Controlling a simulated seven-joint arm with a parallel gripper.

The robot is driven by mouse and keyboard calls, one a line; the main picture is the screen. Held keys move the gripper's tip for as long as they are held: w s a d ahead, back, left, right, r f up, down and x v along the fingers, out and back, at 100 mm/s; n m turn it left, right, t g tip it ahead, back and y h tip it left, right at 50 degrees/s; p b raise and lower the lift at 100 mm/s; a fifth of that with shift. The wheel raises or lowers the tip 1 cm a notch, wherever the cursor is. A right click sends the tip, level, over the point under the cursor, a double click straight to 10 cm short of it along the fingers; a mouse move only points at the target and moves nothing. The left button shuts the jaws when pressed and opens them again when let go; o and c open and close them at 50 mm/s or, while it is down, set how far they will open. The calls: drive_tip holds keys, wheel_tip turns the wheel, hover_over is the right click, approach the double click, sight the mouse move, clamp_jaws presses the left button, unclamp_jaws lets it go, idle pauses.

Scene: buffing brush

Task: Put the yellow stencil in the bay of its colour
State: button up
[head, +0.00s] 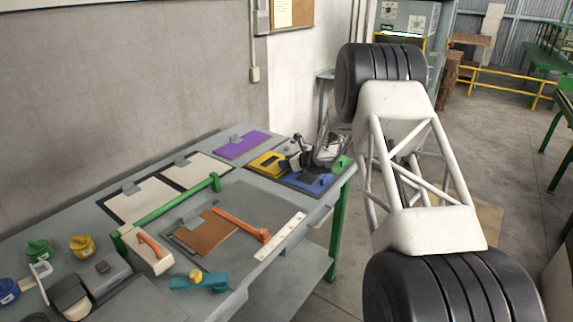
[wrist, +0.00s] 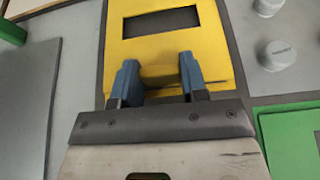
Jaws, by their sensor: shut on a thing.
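The yellow stencil (wrist: 225,55) is a flat plate with a dark rectangular window. In the head view it shows at the back right of the bench (head: 268,164). My gripper (wrist: 158,85) is shut on a raised yellow part at the stencil's near edge, one blue-grey finger on each side. In the head view my gripper (head: 297,161) is small beside the yellow plate, partly hidden by my wrist. The plate lies within or just over a dark-edged area; I cannot tell whether it rests fully flat or what colour is beneath it.
A blue panel (head: 318,184) and a green panel (head: 343,162) lie close by; green also shows in the wrist view (wrist: 292,142). Grey knobs (wrist: 279,54) stand to the right. A purple panel (head: 243,145) lies behind. A green bar (head: 175,202) and orange-handled tool (head: 240,226) lie nearer.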

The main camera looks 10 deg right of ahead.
drive_tip(key=shift+f, duration=0.3)
drive_tip(key=shift+f, duration=0.1)
drive_tip(key=o, duration=0.9)
drive_tip(key=shift+s+r, duration=0.1)
drive_tip(key=shift+r, duration=0.1)
drive_tip(key=shift+s+d+r, duration=0.25)
drive_tip(key=shift+s+d, duration=0.15)
drive_tip(key=shift+d, duration=0.1)
drive_tip(key=v, duration=1)
drive_tip(key=shift+s+d, duration=0.1)
drive_tip(key=shift+s, duration=0.05)
